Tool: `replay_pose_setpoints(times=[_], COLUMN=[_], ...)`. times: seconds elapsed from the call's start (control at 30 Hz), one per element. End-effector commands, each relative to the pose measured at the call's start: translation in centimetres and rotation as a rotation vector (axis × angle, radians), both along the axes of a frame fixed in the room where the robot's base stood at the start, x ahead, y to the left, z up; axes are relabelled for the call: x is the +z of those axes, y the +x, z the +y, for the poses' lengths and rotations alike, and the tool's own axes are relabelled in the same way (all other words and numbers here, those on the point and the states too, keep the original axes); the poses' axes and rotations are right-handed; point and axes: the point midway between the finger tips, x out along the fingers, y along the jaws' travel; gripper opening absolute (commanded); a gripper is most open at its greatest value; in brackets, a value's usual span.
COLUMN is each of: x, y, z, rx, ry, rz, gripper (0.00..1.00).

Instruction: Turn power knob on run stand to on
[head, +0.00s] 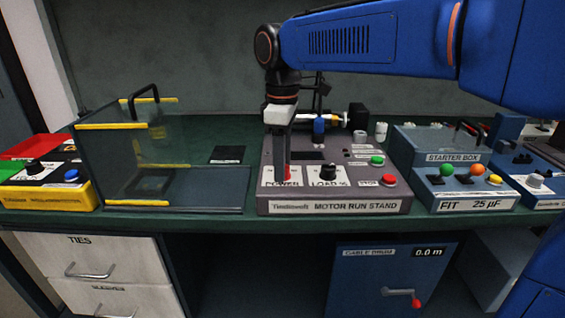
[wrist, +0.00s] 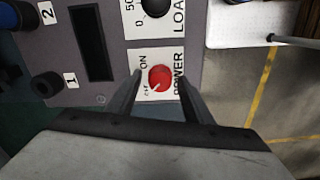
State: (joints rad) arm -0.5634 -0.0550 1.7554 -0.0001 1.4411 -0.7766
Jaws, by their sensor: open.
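The run stand (head: 407,202) is a grey box labelled Motor Run Stand on the green bench. Its red power knob (wrist: 160,77) sits on a white label plate with ON printed at the upper left in the wrist view. The knob's white mark points to the lower left there, toward small lettering I cannot read clearly. My gripper (head: 280,171) points down over the knob, open. In the wrist view its fingers (wrist: 159,84) stand on either side of the knob, apparently apart from it. In the head view the fingers largely hide the knob.
The black load knob (head: 328,172) is just right of the power knob, with a green button (head: 377,160) and a red button (head: 389,180) beyond. A clear guarded box (head: 215,200) stands left. The starter box (head: 470,203) stands right.

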Motion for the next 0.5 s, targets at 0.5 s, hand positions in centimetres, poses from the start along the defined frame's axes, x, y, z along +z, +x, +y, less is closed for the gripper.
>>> replay_pose_setpoints(times=[0.5], x=[-0.36], y=[0.0], z=[0.0], rx=[0.0], ry=[0.0], rz=[0.0], gripper=[0.08])
